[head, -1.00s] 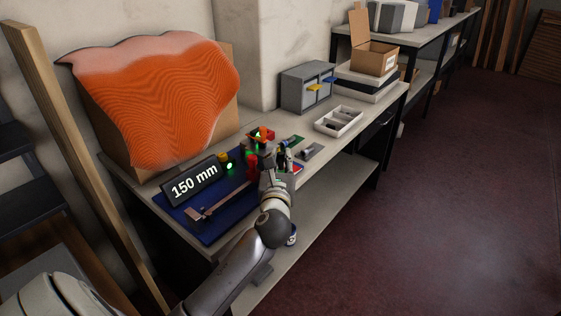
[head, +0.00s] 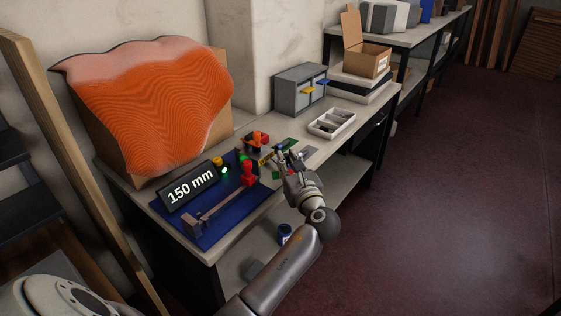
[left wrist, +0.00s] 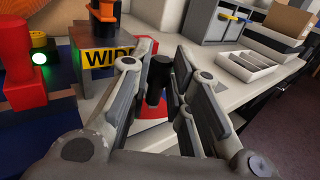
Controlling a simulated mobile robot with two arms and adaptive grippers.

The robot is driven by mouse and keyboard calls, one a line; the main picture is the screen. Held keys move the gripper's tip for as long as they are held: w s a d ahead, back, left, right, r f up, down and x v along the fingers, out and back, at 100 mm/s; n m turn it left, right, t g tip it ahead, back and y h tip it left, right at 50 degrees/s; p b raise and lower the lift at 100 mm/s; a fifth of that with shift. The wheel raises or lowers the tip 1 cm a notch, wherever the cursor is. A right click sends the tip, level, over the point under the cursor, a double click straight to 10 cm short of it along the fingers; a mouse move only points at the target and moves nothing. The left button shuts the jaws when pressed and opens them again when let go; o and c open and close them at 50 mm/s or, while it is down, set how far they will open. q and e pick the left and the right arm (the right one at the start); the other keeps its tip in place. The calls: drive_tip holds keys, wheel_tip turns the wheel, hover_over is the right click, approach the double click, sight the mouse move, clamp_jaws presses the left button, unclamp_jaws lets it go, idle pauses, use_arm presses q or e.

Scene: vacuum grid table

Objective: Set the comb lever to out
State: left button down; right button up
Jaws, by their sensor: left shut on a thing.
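In the left wrist view, a dark upright knob (left wrist: 158,80) stands between the fingers of my left gripper (left wrist: 162,65). The fingers are shut on it, above a red piece (left wrist: 152,108) lying low on the bench. I cannot tell whether this knob is the comb lever. A grey box with a yellow label, partly hidden and reading "WID", (left wrist: 97,60) stands just left of the fingers. In the head view, my left gripper (head: 288,158) is at the right end of the device, and the fingers hide the knob. My right gripper is not in view.
A red clamp-like part (head: 249,174), a green light (head: 225,170) and a "150 mm" display (head: 190,184) stand on the blue base (head: 222,222). A white tray (head: 331,122) and grey drawer cabinet (head: 299,88) are farther back. A blue can (head: 284,233) is below.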

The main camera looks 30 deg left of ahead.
use_arm(q)
drive_tip(key=shift+w+d+n+g+y, duration=0.25)
drive_tip(key=shift+w+n+g+y, duration=0.4)
drive_tip(key=shift+g, duration=0.3)
drive_tip(key=shift+w+d+n+g+y, duration=0.25)
drive_tip(key=shift+w+n+g+y, duration=0.3)
drive_tip(key=shift+w+n+g, duration=0.3)
drive_tip(key=shift+w+d+r+p, duration=0.1)
drive_tip(key=shift+w+p, duration=0.25)
drive_tip(key=shift+p, duration=0.05)
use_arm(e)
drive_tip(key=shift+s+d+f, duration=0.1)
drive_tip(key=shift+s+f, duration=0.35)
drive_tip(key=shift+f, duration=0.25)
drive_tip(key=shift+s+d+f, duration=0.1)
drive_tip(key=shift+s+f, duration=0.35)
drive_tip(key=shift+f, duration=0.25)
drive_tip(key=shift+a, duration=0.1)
use_arm(q)
drive_tip(key=c, duration=1.8)
unclamp_jaws()
drive_tip(key=shift+o, duration=0.9)
drive_tip(key=shift+w, duration=0.15)
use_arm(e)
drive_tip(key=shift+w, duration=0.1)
use_arm(q)
drive_tip(key=shift+d, duration=0.1)
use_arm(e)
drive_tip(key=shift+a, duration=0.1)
